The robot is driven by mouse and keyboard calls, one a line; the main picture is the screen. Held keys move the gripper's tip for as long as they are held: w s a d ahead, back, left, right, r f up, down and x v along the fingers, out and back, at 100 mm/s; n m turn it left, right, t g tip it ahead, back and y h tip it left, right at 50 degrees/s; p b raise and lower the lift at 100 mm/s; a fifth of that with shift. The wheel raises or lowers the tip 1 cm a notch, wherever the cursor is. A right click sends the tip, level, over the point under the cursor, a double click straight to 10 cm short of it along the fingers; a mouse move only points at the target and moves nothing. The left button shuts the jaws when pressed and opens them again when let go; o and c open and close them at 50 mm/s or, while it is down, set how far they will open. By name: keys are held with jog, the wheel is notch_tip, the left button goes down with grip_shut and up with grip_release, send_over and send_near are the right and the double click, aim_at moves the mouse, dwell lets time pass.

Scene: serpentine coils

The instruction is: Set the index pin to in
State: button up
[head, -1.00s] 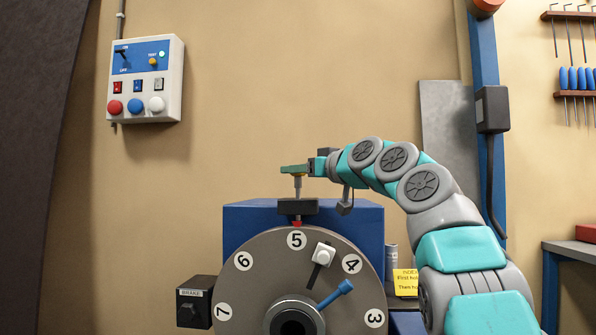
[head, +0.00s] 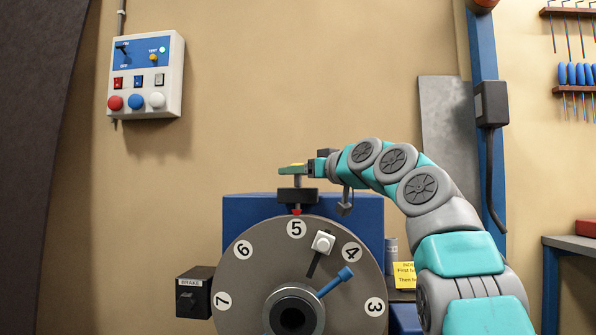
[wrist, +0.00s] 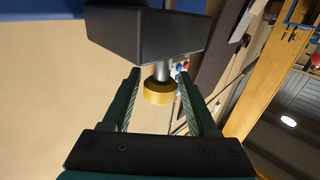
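The index pin is a grey shaft with a brass knob (wrist: 158,92), standing upright in a dark block (head: 297,195) above the numbered dial (head: 243,283). A short length of shaft (head: 297,181) shows between my gripper and the block. My gripper (head: 293,169) is level with the pin's top. In the wrist view the two fingers stand either side of the knob, with a visible gap on each side. The dial's 5 is at the top, under a red pointer (head: 297,212). The pin's lower end is hidden by the block.
A brake box (head: 193,292) is at the dial's left. A blue handle (head: 345,273) and a white knob (head: 323,242) are on the dial face. A control panel (head: 146,77) hangs on the wall at upper left. A yellow note (head: 404,275) is partly behind my arm.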

jog(key=shift+o, duration=1.1)
jog(key=shift+r, duration=0.1)
jog(key=b+v, duration=0.3)
jog(key=v, duration=0.5)
jog(key=shift+d, duration=0.1)
